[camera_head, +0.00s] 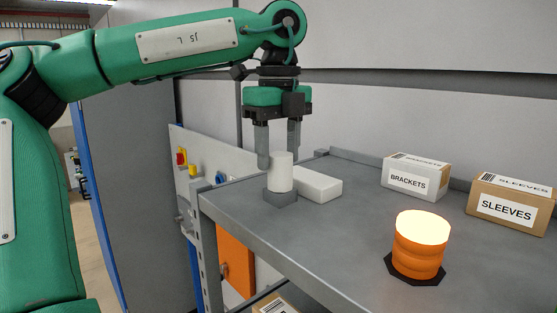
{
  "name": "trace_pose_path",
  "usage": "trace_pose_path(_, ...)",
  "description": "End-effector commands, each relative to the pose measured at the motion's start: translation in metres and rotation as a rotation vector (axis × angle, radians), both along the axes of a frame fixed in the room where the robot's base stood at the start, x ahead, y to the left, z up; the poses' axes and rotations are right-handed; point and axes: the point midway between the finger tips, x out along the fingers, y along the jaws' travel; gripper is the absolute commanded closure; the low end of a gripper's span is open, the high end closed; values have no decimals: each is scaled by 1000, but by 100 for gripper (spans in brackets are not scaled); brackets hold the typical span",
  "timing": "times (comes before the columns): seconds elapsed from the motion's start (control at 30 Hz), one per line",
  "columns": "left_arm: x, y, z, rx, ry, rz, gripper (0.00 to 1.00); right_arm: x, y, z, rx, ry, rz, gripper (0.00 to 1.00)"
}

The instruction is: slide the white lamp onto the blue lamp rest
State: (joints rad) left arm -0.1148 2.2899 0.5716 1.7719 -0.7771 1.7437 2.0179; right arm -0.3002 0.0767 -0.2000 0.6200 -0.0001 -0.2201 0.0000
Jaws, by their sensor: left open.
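A white cylinder on a dark grey square base, which looks like the white lamp (281,174), stands upright near the shelf's far left corner. My left gripper (279,158) points down over it and is open. One finger comes down at the left side of the cylinder's top; the other is at its upper right, its tip partly hidden behind the cylinder. I cannot tell whether either finger touches it. No blue lamp rest can be made out. My right gripper is not in view.
The lamp stands on a grey metal shelf (345,233) with a low back rim. A white block (319,186) lies right beside it. A glowing orange lamp (419,250) stands at front right. Boxes marked BRACKETS (414,182) and SLEEVES (505,211) stand at the back right. The middle is clear.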

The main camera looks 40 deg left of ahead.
Motion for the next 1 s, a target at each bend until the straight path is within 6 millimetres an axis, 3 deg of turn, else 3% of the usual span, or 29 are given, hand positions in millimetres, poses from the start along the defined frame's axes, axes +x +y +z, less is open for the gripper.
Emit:
trace_pose_path(0.3,0,0,-34,-1,0,-1,50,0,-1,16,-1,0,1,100)
trace_pose_path(0.63,0,0,-38,0,-1,0,50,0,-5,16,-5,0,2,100)
trace_pose_path(0.8,0,0,-38,0,-1,0,82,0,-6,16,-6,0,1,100)
trace_pose_path(0.83,0,0,-38,0,-1,0,84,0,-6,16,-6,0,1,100)
trace_pose_path(0.87,0,0,-38,0,-1,0,64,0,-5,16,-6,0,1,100)
trace_pose_path(1.0,0,0,-38,0,-2,0,89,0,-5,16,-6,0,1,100)
